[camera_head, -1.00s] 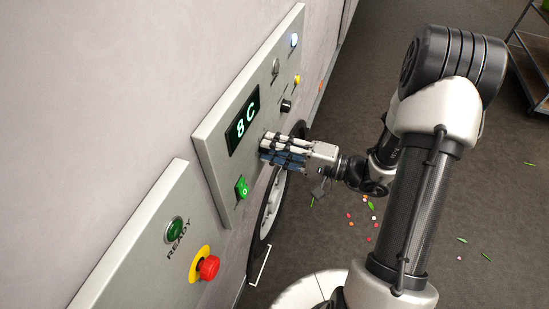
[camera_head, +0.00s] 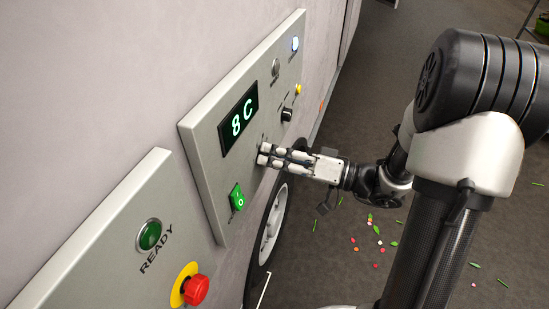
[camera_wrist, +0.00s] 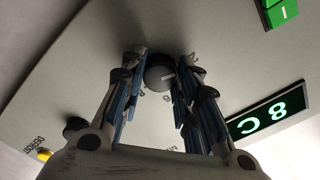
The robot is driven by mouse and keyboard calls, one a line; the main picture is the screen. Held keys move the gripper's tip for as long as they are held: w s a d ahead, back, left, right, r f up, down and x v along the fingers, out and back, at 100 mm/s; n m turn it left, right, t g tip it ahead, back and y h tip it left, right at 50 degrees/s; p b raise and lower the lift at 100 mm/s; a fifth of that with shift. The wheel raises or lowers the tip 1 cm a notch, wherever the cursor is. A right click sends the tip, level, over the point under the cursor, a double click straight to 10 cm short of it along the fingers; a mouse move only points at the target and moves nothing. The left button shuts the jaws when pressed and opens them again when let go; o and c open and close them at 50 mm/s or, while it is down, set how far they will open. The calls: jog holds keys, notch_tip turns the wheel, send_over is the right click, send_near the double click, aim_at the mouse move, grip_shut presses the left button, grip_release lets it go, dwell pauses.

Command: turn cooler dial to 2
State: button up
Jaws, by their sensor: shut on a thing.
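The cooler panel (camera_head: 212,125) is a light plate on the wall with a green-on-black display (camera_head: 238,119) reading 8 C. My gripper (camera_head: 264,154) is at the panel below the display. In the wrist view, a dark round dial (camera_wrist: 160,75) with a pale pointer line sits between my fingertips (camera_wrist: 161,64), and they are shut on it. In the head view the fingers hide this dial.
A green rocker switch (camera_head: 237,197) is close to my fingers. A second black knob (camera_head: 287,115), a yellow button (camera_head: 298,90) and a lit button (camera_head: 295,43) are farther along the panel. A red emergency button (camera_head: 195,290) and green READY lamp (camera_head: 150,235) are on the nearer panel.

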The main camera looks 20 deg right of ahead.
jog(key=shift+n, duration=0.3)
jog(key=o, duration=1.1)
jog(key=v, duration=1.2)
